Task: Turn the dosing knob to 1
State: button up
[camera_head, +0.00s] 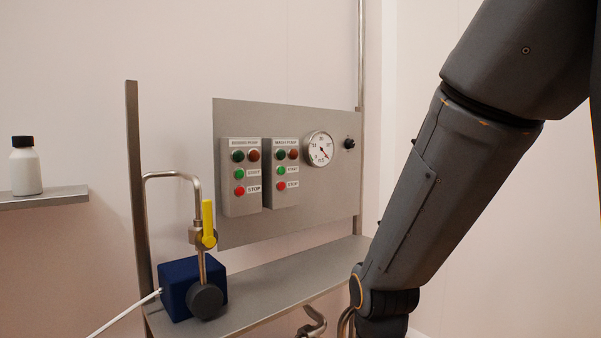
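A small black knob (349,144) sits on the right part of a grey metal panel (290,215). It is too small for me to read any marks or its setting. No label on the panel clearly names the dosing knob. My arm comes down from the upper right, and its lower end is at the bottom edge, below and right of the panel. My gripper is out of view.
Two button boxes, left (240,205) and right (281,198), are on the panel. A shelf (260,290) below bears a blue pump (178,290) with a dark round front. A bent pipe with a yellow lever (207,220) rises there. A white bottle (26,172) stands far left.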

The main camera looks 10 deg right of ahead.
aim_at(348, 144)
jog(key=u, duration=0.2)
jog(key=k, duration=0.35)
jog(key=z, duration=0.85)
jog(key=i, duration=0.7)
jog(key=u, duration=0.6)
jog(key=i, duration=0.6)
jog(key=u, duration=0.4)
